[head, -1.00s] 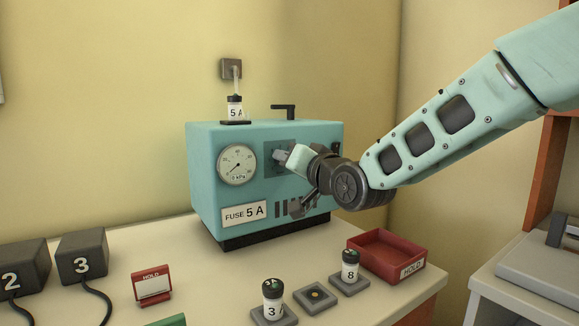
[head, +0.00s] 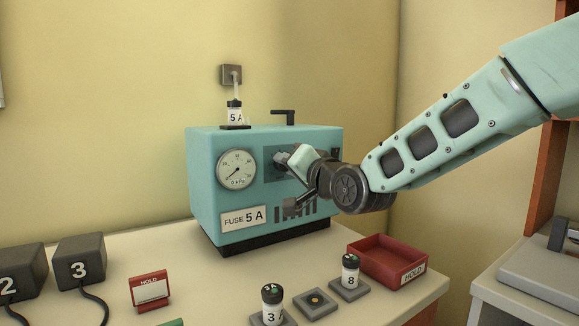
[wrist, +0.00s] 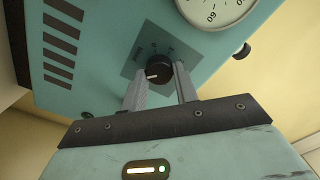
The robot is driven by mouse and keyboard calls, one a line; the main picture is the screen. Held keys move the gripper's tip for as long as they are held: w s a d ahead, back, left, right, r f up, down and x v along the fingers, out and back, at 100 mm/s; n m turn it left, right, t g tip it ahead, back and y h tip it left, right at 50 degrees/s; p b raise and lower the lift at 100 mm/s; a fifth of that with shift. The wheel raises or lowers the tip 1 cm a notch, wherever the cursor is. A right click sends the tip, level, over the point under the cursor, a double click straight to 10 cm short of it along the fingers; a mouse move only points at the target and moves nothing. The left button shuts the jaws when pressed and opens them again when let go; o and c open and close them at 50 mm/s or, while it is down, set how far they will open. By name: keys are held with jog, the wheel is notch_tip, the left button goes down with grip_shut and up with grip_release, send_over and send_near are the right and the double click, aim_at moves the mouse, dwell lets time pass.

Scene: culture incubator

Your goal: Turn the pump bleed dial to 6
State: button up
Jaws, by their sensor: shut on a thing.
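The pump is a teal box (head: 204,192) on the bench, with a round pressure gauge (head: 237,169) and a "FUSE 5 A" label (head: 243,218) on its front. The bleed dial is a dark round knob (wrist: 157,72) with a pale pointer mark, on a darker square plate (wrist: 135,62) in the wrist view. My gripper (wrist: 160,80) is shut on the dial, one finger on each side. In the head view my gripper (head: 282,158) reaches the pump's front and hides the dial.
Vials 3 (head: 271,306) and 8 (head: 350,271), a red tray (head: 364,266) and a red HOLD sign (head: 149,290) stand in front. Black boxes (head: 80,262) are at left.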

jog(key=o, duration=1)
jog(key=shift+c, duration=0.2)
jog(key=shift+s, duration=0.1)
jog(key=v, duration=1.7)
jog(key=shift+s+d+f, duration=0.1)
jog(key=shift+d, duration=0.1)
